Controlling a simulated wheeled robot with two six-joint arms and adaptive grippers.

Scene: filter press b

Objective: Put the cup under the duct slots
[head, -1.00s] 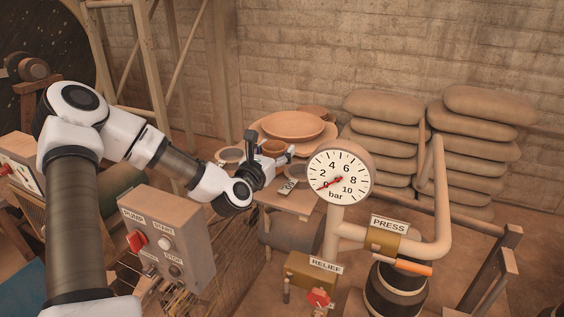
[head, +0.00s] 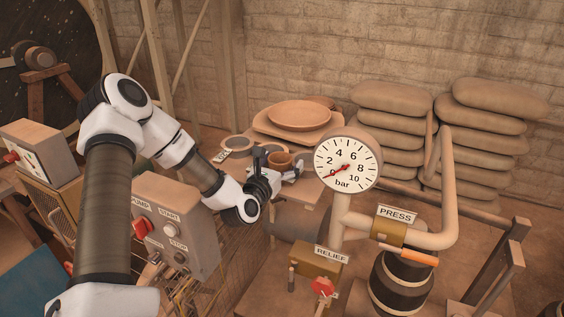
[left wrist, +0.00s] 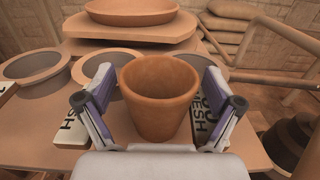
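The brown tapered cup (head: 279,161) is upright at the low table with the sieves. In the left wrist view the cup (left wrist: 160,97) fills the space between the fingers of my left gripper (left wrist: 159,92), one on each side. Slim gaps seem to show beside the rim, but the cup has moved along with the gripper, so I take it as held. The left gripper also shows in the head view (head: 275,168). The cup's base contact is unclear. No duct slots are recognisable. My right gripper is not in view.
A round brown dish (head: 298,113) sits on boards behind the cup. Sieve rings (left wrist: 35,68) and MESH labels (left wrist: 74,129) lie around it. The pressure gauge (head: 347,165) on its pipe stands right of the gripper. The pump control box (head: 175,222) stands at left, near my arm.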

